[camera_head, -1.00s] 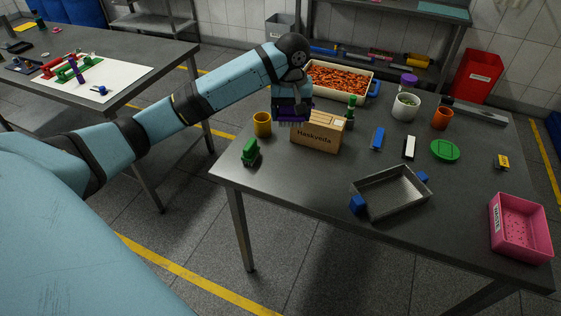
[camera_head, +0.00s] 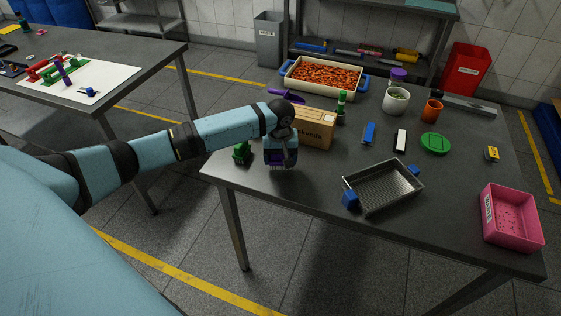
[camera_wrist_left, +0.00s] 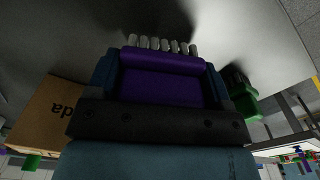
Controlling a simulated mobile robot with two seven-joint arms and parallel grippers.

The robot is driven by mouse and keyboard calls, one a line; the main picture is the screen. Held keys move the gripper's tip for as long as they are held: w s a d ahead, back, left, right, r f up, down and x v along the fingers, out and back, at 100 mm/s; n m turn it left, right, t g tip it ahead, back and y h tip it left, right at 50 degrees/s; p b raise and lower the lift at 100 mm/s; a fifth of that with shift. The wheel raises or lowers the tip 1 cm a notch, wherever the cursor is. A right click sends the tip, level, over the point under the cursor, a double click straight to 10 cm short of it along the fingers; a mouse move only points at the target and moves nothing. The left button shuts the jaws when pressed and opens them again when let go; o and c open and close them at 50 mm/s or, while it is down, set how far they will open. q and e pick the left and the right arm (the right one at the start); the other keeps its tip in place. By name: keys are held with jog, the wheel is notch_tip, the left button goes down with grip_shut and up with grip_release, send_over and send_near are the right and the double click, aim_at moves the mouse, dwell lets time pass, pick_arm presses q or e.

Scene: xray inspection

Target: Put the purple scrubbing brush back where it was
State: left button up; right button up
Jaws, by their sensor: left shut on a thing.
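The purple scrubbing brush (camera_head: 272,158) is in my left gripper (camera_head: 279,156), above the near left part of the dark table and in front of the wooden box. In the left wrist view the gripper (camera_wrist_left: 158,85) is shut on the brush's purple body (camera_wrist_left: 158,82), one finger at each side. Its pale bristles (camera_wrist_left: 160,44) face the grey table top; I cannot tell whether they touch it. The gripper partly hides the brush in the head view. My right gripper is not in view.
The wooden box (camera_head: 316,130) stands just behind the gripper, and a green object (camera_head: 242,152) stands close to its left. A purple handled thing (camera_head: 287,96) lies behind the box. A metal tray (camera_head: 384,187) is to the right. Bare table lies between box and tray.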

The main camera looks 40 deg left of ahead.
pick_arm(q)
notch_tip(320, 180, down, 2)
jog(key=shift+f, duration=0.1)
jog(key=o, duration=1.1)
notch_tip(320, 180, up, 12)
jog(key=shift+r, duration=0.15)
